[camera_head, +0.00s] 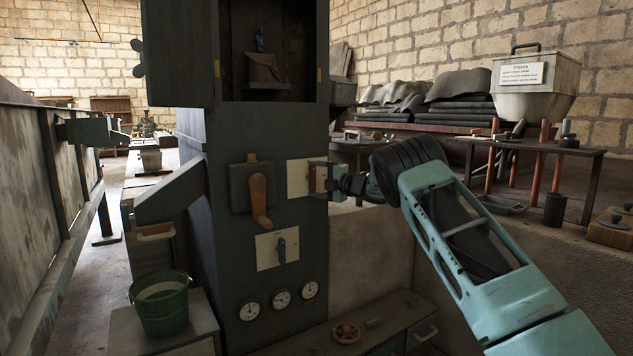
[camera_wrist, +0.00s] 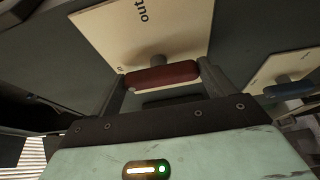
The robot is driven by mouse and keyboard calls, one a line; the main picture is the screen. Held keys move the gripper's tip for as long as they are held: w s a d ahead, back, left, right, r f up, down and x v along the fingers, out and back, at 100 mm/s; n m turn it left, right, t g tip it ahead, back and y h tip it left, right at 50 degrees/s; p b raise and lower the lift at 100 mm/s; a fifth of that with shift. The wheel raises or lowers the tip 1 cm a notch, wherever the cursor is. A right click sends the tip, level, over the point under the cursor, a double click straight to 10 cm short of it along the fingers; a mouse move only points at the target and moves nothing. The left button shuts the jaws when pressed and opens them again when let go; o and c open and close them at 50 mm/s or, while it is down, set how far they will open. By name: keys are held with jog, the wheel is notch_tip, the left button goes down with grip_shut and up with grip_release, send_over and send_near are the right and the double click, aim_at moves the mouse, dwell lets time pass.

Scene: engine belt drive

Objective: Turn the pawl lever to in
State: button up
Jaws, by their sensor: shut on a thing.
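The red-handled lever (camera_wrist: 162,77), which I take as the pawl lever, stands out from a cream plate (camera_wrist: 140,38) on the dark machine column.
A blue lever (camera_head: 281,250) on another cream plate sits below, with a wooden-handled crank (camera_head: 258,198) to the left. Several gauges (camera_head: 281,298) line the column's lower part. A green bucket (camera_head: 159,303) stands at lower left. A tool table (camera_head: 540,150) is at right.

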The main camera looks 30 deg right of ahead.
dwell(0.3)
jog(key=o, duration=0.9)
jog(key=p+v, duration=0.1)
jog(key=v, duration=1.6)
jog(key=shift+s+p, duration=0.15)
jog(key=shift+p, duration=0.15)
